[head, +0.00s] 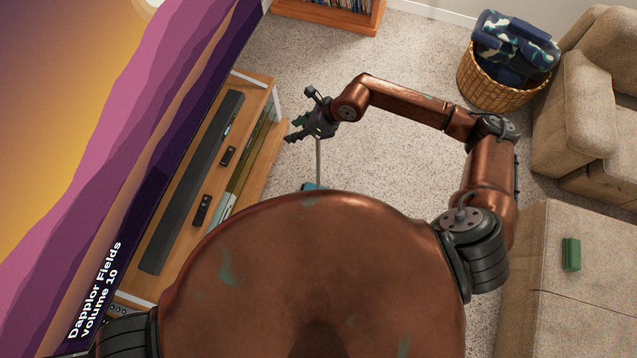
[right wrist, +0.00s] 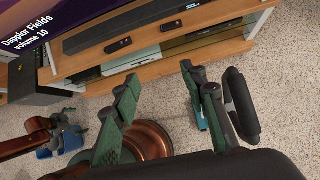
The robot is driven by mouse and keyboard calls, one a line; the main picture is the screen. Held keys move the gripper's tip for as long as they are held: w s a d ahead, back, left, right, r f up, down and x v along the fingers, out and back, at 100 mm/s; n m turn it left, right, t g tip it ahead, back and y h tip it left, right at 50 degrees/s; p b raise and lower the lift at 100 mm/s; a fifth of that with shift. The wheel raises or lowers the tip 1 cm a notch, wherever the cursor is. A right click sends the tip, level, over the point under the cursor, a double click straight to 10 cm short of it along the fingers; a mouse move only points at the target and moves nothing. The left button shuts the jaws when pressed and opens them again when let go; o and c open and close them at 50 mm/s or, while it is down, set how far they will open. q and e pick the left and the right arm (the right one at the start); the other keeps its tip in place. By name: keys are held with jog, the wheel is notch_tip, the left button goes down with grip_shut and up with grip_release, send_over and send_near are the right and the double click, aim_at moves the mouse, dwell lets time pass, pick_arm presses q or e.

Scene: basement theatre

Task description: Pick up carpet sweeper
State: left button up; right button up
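The carpet sweeper shows in the head view as a thin grey upright pole (head: 318,162) with a teal head (head: 315,187), mostly hidden behind my body. In the right wrist view its teal head (right wrist: 199,110) shows behind a finger, and a black loop that looks like its handle (right wrist: 240,106) is beside that finger. My right gripper (head: 300,115) is above the pole in the head view. Its fingers (right wrist: 158,76) are spread apart with nothing between them; the handle appears outside the gap. My left gripper (right wrist: 62,130) is small in the right wrist view, its fingers unclear.
A low wooden TV stand (head: 262,88) with a soundbar (head: 192,185) and two remotes is at the left. A wicker basket (head: 492,88), an armchair (head: 577,110) and a sofa (head: 545,300) are at the right. A blue box (right wrist: 72,140) is near my left gripper. Carpet lies open between.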

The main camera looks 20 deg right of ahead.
jog(key=w+d+h, duration=0.1)
jog(key=d, duration=0.2)
jog(key=w+d+f+h, duration=0.1)
jog(key=d+h, duration=0.1)
jog(key=d, duration=0.2)
jog(key=w+d+f+n+h, duration=0.1)
jog(key=d, duration=0.2)
jog(key=shift+w+d+f, duration=0.1)
jog(key=shift+w+d, duration=0.15)
jog(key=shift+w, duration=0.1)
jog(key=shift+w+d+f+h, duration=0.15)
jog(key=shift+w+f+h, duration=0.05)
jog(key=shift+f+h, duration=0.1)
jog(key=p+x, duration=0.3)
jog(key=x, duration=0.3)
jog(key=shift+s+f, duration=0.1)
jog(key=shift+s, duration=0.05)
jog(key=shift+f, duration=0.45)
grip_shut()
jog(key=shift+w+r, duration=0.25)
jog(key=shift+w, duration=0.1)
